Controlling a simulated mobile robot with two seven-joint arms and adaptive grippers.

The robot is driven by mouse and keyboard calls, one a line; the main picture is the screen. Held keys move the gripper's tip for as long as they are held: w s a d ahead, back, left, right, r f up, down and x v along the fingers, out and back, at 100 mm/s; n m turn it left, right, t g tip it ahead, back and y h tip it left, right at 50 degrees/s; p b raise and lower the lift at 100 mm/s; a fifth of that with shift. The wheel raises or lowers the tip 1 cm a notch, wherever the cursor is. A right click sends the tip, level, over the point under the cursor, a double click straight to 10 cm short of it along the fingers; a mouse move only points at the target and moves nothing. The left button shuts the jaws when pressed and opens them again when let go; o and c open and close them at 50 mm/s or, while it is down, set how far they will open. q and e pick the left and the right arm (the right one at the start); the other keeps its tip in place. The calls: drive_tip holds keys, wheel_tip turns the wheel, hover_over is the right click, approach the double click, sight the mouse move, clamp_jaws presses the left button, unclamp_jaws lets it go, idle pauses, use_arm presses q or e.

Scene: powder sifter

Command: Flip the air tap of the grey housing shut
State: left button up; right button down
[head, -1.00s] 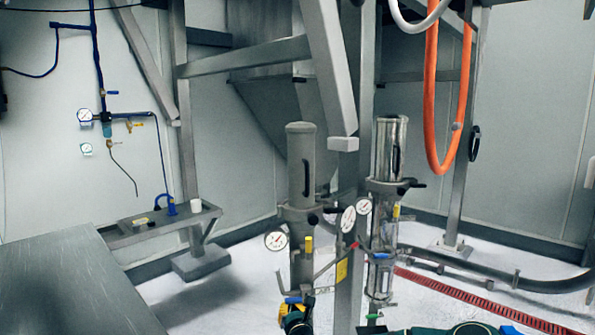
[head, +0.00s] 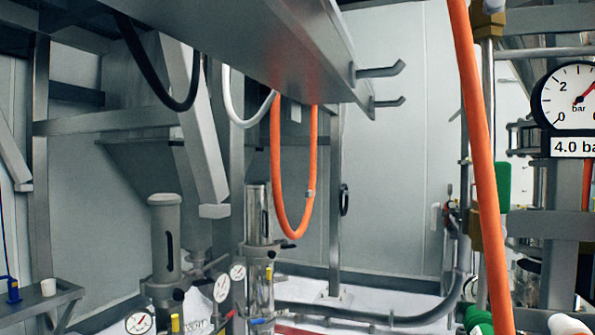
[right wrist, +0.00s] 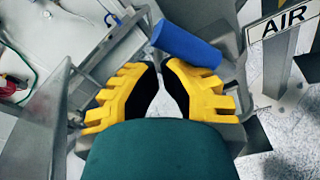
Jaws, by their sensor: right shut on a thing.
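The grey housing (head: 165,218) stands upright at the lower left of the head view. Its lower part is cut off by the frame's bottom edge, so the air tap does not show there. In the right wrist view a blue tap handle (right wrist: 188,46) lies at a slant at my fingertips. My right gripper (right wrist: 162,64) has its yellow fingers brought together on the blue handle's near end. The exact contact is partly hidden by the fingers. My left gripper is in neither view.
A sign reading AIR (right wrist: 285,20) is right of the handle. An orange hose (head: 480,170) and a gauge labelled 4.0 ba (head: 570,95) are near on the right. A steel beam crosses overhead.

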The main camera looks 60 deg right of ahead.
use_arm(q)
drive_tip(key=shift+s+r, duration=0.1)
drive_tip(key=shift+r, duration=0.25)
use_arm(e)
drive_tip(key=shift+s+d+r, duration=0.15)
drive_tip(key=shift+d+r, duration=0.1)
drive_tip(key=shift+r, duration=0.4)
drive_tip(key=shift+s, duration=0.1)
drive_tip(key=v, duration=1.1)
drive_tip(key=shift+f, duration=0.3)
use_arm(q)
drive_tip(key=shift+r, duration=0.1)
